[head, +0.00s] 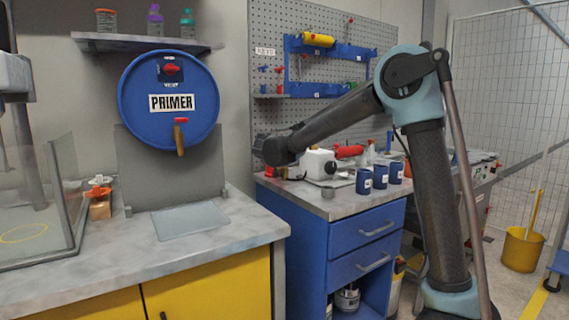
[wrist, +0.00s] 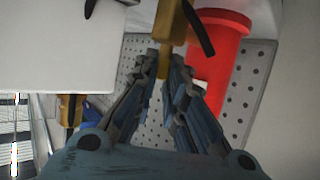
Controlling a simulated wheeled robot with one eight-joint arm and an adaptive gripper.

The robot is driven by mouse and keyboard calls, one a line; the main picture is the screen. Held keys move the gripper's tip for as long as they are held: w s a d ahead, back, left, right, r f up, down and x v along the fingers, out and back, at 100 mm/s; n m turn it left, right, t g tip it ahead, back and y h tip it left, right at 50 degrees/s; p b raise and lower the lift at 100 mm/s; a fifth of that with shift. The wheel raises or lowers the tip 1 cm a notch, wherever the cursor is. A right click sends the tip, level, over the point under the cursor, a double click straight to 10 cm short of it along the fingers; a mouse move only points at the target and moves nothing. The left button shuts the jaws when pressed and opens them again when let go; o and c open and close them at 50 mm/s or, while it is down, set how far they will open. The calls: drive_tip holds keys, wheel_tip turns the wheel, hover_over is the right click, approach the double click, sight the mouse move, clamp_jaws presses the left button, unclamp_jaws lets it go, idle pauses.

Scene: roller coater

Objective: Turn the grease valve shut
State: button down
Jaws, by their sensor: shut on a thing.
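In the wrist view a brass-coloured fitting (wrist: 169,22) with a black lever (wrist: 198,28) comes down from the top, beside a red cylinder (wrist: 222,60). It looks like the grease valve, but no label shows. My gripper (wrist: 167,62) is shut on the lower, narrow end of this fitting, with one finger on each side. The black lever lies to the right, above the fingertips. In the head view my arm reaches left over the back bench, and its dark end hides the gripper and the fitting. A red cylinder (head: 349,152) lies on that bench.
A white machine (head: 318,163) and several blue cans (head: 380,176) stand on the blue cabinet's top. A pegboard (head: 282,35) with a blue rack rises behind. The blue PRIMER barrel (head: 140,85) hangs over the front-left bench, whose top is mostly clear.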

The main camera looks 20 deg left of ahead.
drive_tip(key=m+h, duration=0.2)
drive_tip(key=h, duration=0.1)
drive_tip(key=m+h, duration=0.1)
drive_tip(key=shift+w+a+m+g, duration=0.1)
drive_tip(key=shift+a+m+g, duration=0.2)
drive_tip(key=shift+m+g, duration=0.1)
drive_tip(key=shift+w+a+m+g+h, duration=0.1)
drive_tip(key=shift+m+g+h, duration=0.5)
drive_tip(key=shift+m+h, duration=0.4)
drive_tip(key=shift+a+m+g+h, duration=0.1)
drive_tip(key=shift+m+g+h, duration=0.5)
drive_tip(key=shift+m+h, duration=0.4)
drive_tip(key=shift+h, duration=0.3)
drive_tip(key=c, duration=1.7)
unclamp_jaws()
